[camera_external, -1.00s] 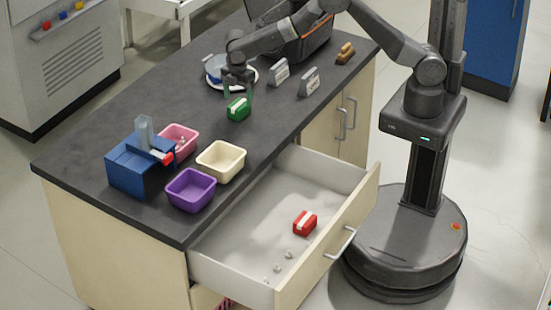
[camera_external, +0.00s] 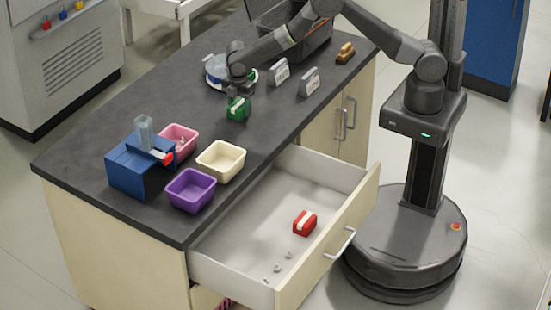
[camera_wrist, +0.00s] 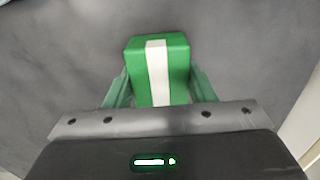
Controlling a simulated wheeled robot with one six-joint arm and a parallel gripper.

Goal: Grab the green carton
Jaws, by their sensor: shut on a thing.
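The green carton (camera_external: 238,109) with a white stripe is on the dark worktop, near the front edge above the open drawer. In the wrist view the carton (camera_wrist: 158,68) sits between the two green fingers of my gripper (camera_wrist: 158,92). My gripper (camera_external: 238,101) is directly above and around the carton in the external view, shut on it. The fingers touch its two sides. I cannot tell whether the carton is lifted off the worktop.
An open drawer (camera_external: 330,172) holds a red carton (camera_external: 305,223) and small round bits. Purple (camera_external: 191,190), cream (camera_external: 221,161) and pink (camera_external: 190,135) bins and a blue machine (camera_external: 135,170) stand left. Two grey signs (camera_external: 309,82) stand behind right.

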